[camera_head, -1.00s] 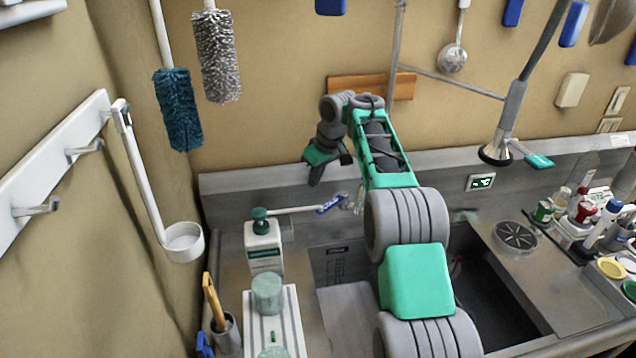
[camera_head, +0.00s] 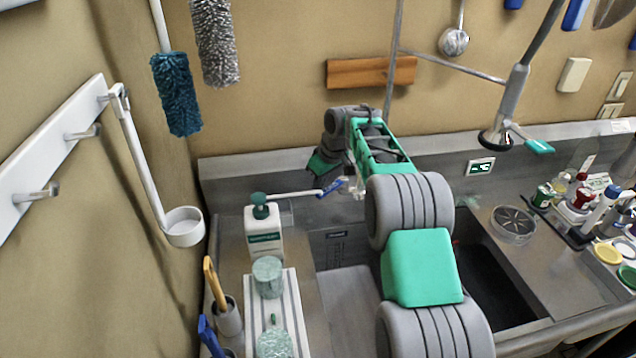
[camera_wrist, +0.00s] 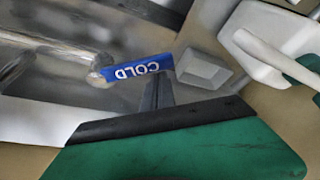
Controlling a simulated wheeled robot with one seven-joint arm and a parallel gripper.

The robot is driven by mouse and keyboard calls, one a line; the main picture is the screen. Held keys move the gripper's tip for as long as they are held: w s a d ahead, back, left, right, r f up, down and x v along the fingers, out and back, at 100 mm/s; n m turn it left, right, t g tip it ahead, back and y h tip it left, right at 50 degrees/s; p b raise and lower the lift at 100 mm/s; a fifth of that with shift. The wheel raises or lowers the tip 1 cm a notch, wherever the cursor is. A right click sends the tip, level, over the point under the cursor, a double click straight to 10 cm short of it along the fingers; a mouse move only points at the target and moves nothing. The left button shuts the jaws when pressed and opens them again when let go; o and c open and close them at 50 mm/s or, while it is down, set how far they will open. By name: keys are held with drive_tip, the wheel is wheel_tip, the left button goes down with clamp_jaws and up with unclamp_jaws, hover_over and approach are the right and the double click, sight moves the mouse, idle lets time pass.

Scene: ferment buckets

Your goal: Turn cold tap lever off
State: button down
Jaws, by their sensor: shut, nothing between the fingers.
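The cold tap lever (camera_head: 330,188) is blue and sits at the back of the sink, by the metal splashback. In the wrist view the blue lever (camera_wrist: 138,68) shows the word COLD upside down and joins a round metal tap body at its left end. My gripper (camera_head: 322,172) is above and just left of the lever in the head view. In the wrist view my gripper's fingertips (camera_wrist: 158,90) are together, right at the lever's lower edge; I cannot tell whether they touch it. They hold nothing.
A white ladle (camera_head: 184,227) hangs at left. A spray nozzle (camera_head: 496,138) hangs right of my arm. Bottles crowd the right counter.

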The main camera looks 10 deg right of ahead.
drive_tip(key=shift+s+d+f+b, duration=0.15)
drive_tip(key=shift+s+d+b, duration=0.25)
drive_tip(key=shift+s+b, duration=0.4)
drive_tip(key=shift+s+d+b, duration=0.75)
drive_tip(key=shift+s+d, duration=0.15)
drive_tip(key=shift+s, duration=0.1)
drive_tip(key=shift+r, duration=0.2)
